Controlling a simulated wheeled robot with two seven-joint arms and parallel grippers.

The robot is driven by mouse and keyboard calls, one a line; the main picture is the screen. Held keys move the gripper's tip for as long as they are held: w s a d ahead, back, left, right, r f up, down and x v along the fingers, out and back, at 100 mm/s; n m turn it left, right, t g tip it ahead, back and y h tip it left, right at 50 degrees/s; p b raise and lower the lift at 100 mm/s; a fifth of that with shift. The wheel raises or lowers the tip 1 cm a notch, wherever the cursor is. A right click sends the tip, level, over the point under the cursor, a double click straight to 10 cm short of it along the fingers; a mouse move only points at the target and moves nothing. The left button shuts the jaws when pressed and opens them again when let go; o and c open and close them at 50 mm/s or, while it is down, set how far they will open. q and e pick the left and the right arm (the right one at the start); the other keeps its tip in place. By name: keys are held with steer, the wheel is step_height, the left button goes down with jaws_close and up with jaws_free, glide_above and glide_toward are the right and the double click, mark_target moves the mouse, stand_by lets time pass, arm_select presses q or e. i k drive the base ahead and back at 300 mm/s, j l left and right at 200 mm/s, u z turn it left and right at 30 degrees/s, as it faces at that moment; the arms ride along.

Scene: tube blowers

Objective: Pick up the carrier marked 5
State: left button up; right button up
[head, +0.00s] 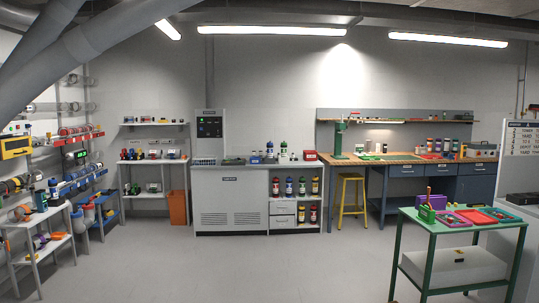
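No number is legible on any carrier, so I cannot tell which one is marked 5. A blue-capped one (269,149) and a green-capped one (284,149) stand on the cabinet's top. A dark one (53,191) stands on the small white rack at the left. Neither of my grippers is in view.
The grey cabinet (230,205) stands at the back wall. A yellow stool (351,200) stands by the wooden workbench (400,158). A green cart (432,226) with trays is at the right front. An orange bin (178,207) stands left of the cabinet. The middle floor is clear.

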mark_target(270, 147)
steer(key=i, duration=6.4)
steer(key=i+j+z, duration=0.25)
steer(key=i+z, duration=0.15)
steer(key=i, duration=0.45)
steer(key=i+j+z, duration=0.4)
steer(key=i, duration=0.35)
steer(key=i+j+z, duration=0.35)
steer(key=i+j, duration=0.35)
steer(key=j, duration=0.1)
